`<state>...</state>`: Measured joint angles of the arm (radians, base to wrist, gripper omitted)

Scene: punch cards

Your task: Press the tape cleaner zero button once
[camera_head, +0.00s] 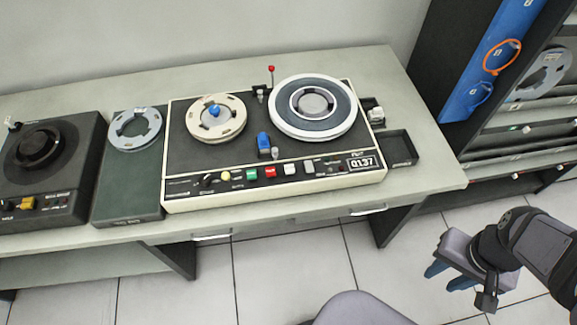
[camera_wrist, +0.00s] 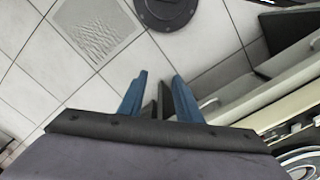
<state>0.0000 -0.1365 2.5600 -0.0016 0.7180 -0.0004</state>
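The tape cleaner (camera_head: 190,150) is a cream-edged deck with a dark top, standing on the desk. Its counter (camera_head: 361,162) reads 0137 at the right of the front panel. Left of the counter is a row of controls: a yellow round button (camera_head: 226,176), a green button (camera_head: 251,174), a red button (camera_head: 269,171), and white buttons (camera_head: 290,168). Labels are too small to tell which is zero. My gripper (camera_head: 445,278) is open and empty, over the floor right of the desk, well apart from the deck. Its blue fingers stand apart in the wrist view (camera_wrist: 157,88).
On the deck are a cream reel (camera_head: 232,128), a large white-rimmed reel (camera_head: 345,118) and a thin red-tipped post (camera_head: 271,70). A black tray (camera_head: 402,158) sits right of it. A shelf rack (camera_head: 520,158) stands right; a chair (camera_head: 355,310) is in front.

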